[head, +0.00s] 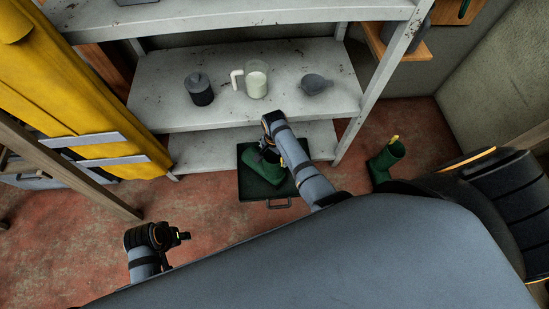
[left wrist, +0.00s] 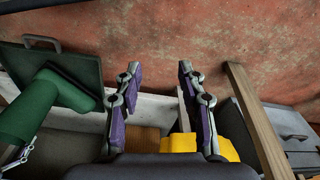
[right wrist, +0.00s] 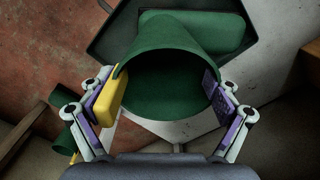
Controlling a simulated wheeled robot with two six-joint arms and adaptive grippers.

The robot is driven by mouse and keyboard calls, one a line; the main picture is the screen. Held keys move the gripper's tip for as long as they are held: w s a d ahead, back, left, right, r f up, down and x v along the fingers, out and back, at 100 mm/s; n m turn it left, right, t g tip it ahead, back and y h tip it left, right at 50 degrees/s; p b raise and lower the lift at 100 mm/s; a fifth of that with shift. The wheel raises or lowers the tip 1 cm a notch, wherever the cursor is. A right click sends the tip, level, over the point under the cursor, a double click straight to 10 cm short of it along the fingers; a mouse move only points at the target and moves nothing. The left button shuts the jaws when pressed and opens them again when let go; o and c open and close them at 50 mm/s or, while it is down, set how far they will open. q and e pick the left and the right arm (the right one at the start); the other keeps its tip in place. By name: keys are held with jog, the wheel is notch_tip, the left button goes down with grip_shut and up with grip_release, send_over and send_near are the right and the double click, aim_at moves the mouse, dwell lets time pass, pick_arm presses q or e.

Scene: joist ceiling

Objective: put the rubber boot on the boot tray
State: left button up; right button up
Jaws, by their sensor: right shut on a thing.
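A green rubber boot (head: 262,165) is over the dark green boot tray (head: 252,192) in the head view. My right gripper (head: 269,149) is shut on its shaft near the top opening. The right wrist view looks into the opening of the boot (right wrist: 168,48), with a finger on each side and a yellow tab at the left finger. I cannot tell whether the boot touches the tray. The left wrist view also shows the boot (left wrist: 38,108) and the tray (left wrist: 85,65). My left gripper (head: 184,236) is open and empty above the floor, left of the tray.
A second green boot (head: 384,163) with a yellow tab stands on the red floor to the right. A grey shelf unit (head: 165,95) rises behind the tray, holding a dark canister (head: 200,91), a pitcher (head: 256,82) and a grey vessel (head: 314,84). Yellow cloth hangs at left.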

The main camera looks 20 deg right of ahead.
pick_arm(q)
jog(key=shift+s+d+r+b, duration=0.15)
jog(key=shift+d+r, duration=0.05)
jog(key=shift+r, duration=0.8)
jog(key=shift+s+d+r+b, duration=0.15)
jog(key=shift+r, duration=0.8)
pick_arm(e)
jog(key=shift+f, duration=0.5)
jog(key=o, duration=1.4)
jog(key=shift+f, duration=0.15)
pick_arm(q)
jog(key=shift+r, duration=0.1)
pick_arm(e)
jog(key=shift+o, duration=0.7)
notch_tip(320, 180, up, 5)
jog(key=shift+r+p, duration=0.2)
jog(key=shift+p, duration=1.05)
notch_tip(320, 180, up, 6)
jog(key=shift+r+p, duration=0.2)
jog(key=shift+p, duration=0.9)
pick_arm(q)
jog(key=s+a+f, duration=0.1)
jog(key=f, duration=0.6)
jog(key=a+f, duration=0.2)
jog(key=f, duration=0.5)
jog(key=shift+s+a+f+y, duration=0.25)
jog(key=shift+s+f+y, duration=0.05)
jog(key=shift+s+f, duration=0.1)
pick_arm(e)
jog(key=shift+r, duration=0.25)
